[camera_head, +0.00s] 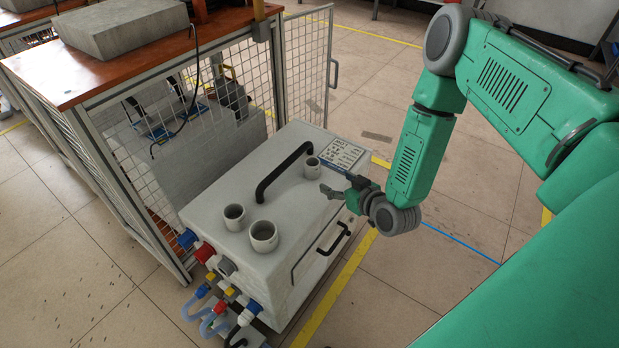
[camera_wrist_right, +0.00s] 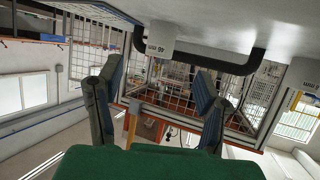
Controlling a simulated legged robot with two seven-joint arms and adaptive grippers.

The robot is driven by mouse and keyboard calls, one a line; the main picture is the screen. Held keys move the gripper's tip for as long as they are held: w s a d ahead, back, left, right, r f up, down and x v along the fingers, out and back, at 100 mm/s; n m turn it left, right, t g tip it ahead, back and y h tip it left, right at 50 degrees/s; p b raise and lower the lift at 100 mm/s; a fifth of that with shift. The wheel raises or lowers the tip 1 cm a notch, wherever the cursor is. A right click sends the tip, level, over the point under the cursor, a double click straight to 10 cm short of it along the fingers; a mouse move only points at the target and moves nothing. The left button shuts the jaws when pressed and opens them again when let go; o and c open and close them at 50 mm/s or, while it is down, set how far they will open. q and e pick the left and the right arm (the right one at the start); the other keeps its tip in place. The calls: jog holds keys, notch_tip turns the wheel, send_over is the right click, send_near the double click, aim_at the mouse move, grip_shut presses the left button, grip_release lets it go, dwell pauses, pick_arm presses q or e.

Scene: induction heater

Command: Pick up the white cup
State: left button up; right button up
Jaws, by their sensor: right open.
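Three whitish open cups stand upright on top of a grey-white box-shaped heater (camera_head: 222,188). One cup (camera_head: 312,169) is at the right end of the black handle. A small cup (camera_head: 234,218) and a wider cup (camera_head: 263,237) stand near the front left. My right gripper (camera_head: 327,178) is open and empty, just right of the handle-side cup, fingers pointing left. In the wrist view, which is upside down, the open fingers (camera_wrist_right: 155,78) spread below a white cup (camera_wrist_right: 160,36), with another cup (camera_wrist_right: 307,74) at the right edge. My left gripper is not in view.
A black arched handle (camera_head: 284,171) rises from the heater's top, close to the cups. Coloured plugs and hoses (camera_head: 216,290) are on its front left. A wire-mesh cage under a wooden table (camera_head: 150,45) stands behind it. Floor at the right is clear.

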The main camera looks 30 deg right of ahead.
aim_at(316, 172)
jog(key=x, duration=0.2)
jog(key=b+x, duration=0.1)
jog(key=x, duration=0.2)
jog(key=shift+w+d+f+b, duration=0.25)
jog(key=shift+d+f+b, duration=0.05)
jog(key=shift+d+f, duration=0.1)
jog(key=shift+w+a+f, duration=0.15)
jog(key=shift+w+a, duration=0.4)
jog(key=shift+w, duration=0.25)
jog(key=shift+w+a+b, duration=0.25)
jog(key=shift+b, duration=0.05)
jog(key=shift+w+a, duration=0.15)
jog(key=shift+w, duration=0.15)
jog(key=w+f+b, duration=0.1)
jog(key=w+d+f+b, duration=0.1)
jog(key=w, duration=0.1)
jog(key=shift+w, duration=0.15)
jog(key=shift+w+d+f, duration=0.1)
jog(key=shift+w+d, duration=0.1)
jog(key=shift+w, duration=0.2)
jog(key=shift+a, duration=0.25)
jog(key=shift+a+r, duration=0.25)
jog(key=c, duration=1.3)
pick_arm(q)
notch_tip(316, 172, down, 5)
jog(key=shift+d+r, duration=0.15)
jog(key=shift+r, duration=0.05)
pick_arm(e)
grip_shut()
